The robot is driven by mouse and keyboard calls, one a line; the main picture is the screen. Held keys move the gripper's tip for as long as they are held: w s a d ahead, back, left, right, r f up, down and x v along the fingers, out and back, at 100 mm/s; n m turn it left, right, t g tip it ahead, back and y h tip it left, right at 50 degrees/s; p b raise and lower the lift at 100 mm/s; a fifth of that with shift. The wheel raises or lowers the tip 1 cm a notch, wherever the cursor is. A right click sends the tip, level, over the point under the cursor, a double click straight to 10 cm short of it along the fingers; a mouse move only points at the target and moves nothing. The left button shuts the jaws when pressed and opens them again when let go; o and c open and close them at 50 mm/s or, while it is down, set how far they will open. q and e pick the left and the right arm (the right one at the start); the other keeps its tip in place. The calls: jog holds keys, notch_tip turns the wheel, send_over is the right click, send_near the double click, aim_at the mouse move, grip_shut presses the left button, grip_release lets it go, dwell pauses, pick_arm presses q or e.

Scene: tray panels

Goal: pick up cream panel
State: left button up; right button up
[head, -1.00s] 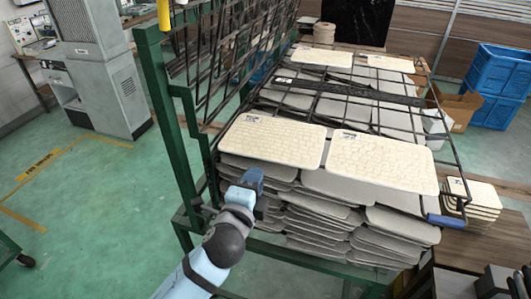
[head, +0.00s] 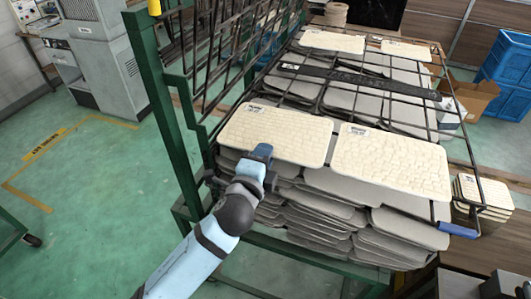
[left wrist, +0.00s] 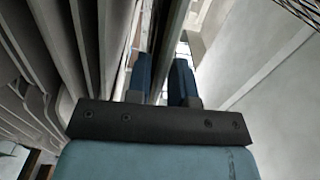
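A cream panel (head: 275,133) with a brick-like texture and a small label lies on top of the front left stack in the wire rack. A second cream panel (head: 390,158) lies to its right. My left gripper (head: 262,153) is at the front edge of the left cream panel and overlaps it in the head view. In the left wrist view, my left gripper's two blue fingers (left wrist: 162,80) stand apart, with a thin greyish strip seen between them. I cannot tell whether they touch the panel. My right gripper is not in view.
Stacked grey panels (head: 325,205) lie beneath the cream ones. A green frame post (head: 155,90) and upright wire mesh (head: 215,55) stand at the left. A blue-handled bar (head: 457,230) is at the right. More cream panels (head: 333,41) lie at the back.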

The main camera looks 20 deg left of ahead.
pick_arm(q)
jog(key=shift+c, duration=1)
jog(key=shift+s+r, duration=0.1)
grip_shut()
jog(key=shift+d, duration=0.15)
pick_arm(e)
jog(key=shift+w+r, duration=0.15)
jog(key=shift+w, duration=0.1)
pick_arm(q)
notch_tip(320, 180, up, 2)
jog(key=shift+r+p, duration=0.25)
jog(key=shift+p, duration=0.45)
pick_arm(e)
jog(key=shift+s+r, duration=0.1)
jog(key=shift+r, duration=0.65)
pick_arm(q)
jog(key=shift+s, duration=0.1)
jog(key=s+r, duration=0.4)
jog(key=s, duration=0.3)
jog(key=shift+s, duration=0.4)
